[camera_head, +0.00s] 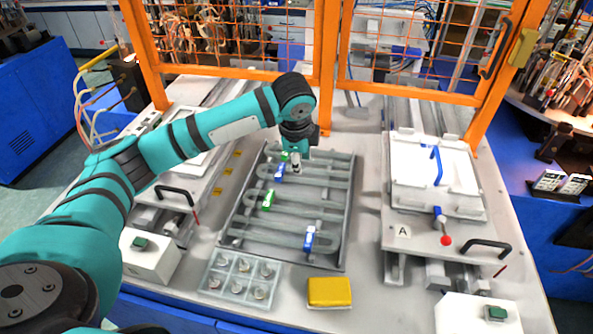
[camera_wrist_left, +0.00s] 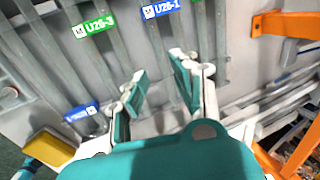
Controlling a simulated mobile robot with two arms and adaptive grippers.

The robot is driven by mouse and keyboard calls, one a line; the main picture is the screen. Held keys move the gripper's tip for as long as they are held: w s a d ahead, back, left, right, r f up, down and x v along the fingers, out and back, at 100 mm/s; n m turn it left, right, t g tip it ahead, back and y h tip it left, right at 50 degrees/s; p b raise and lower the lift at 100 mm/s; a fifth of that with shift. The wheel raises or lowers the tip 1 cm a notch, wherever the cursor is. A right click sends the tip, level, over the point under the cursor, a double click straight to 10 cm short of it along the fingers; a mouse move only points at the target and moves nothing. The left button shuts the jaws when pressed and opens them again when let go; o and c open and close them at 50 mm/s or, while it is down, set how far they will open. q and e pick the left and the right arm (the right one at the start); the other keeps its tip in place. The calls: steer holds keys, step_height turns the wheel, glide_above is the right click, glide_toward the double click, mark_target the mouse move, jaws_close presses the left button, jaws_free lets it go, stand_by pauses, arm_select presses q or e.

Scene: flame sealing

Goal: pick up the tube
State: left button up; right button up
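Several grey metal tubes (camera_head: 325,205) lie in a grey tray (camera_head: 350,210) on the workbench, some with U-shaped bends. They carry blue and green labels. A green label reads U28-3 (camera_wrist_left: 93,30) and a blue one reads U28-1 (camera_wrist_left: 160,8) in the wrist view. Another blue label (camera_head: 310,238) is near the tray's front right. My left gripper (camera_head: 296,168) is over the far part of the tray, close to a blue label (camera_head: 279,172). In the wrist view its fingers (camera_wrist_left: 158,70) are apart with nothing held between them. My right gripper is out of view.
A white fixture (camera_head: 435,178) with black handles stands right. An orange mesh guard frame (camera_head: 328,60) stands behind.

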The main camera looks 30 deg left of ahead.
mark_target(301, 178)
arm_select(q)
steer(key=x, duration=0.3)
steer(key=shift+w+p, duration=0.3)
steer(key=shift+f, duration=0.55)
steer(key=shift+f+p, duration=0.25)
steer(key=shift+p, duration=0.1)
steer(key=p+x, duration=0.1)
steer(key=x, duration=0.2)
steer(key=shift+a+f+p, duration=0.1)
steer(key=shift+f+p, duration=0.25)
steer(key=shift+f, duration=0.05)
steer(key=shift+w+f, duration=0.15)
steer(key=shift+f, duration=0.35)
steer(key=c, duration=0.5)
jaws_close()
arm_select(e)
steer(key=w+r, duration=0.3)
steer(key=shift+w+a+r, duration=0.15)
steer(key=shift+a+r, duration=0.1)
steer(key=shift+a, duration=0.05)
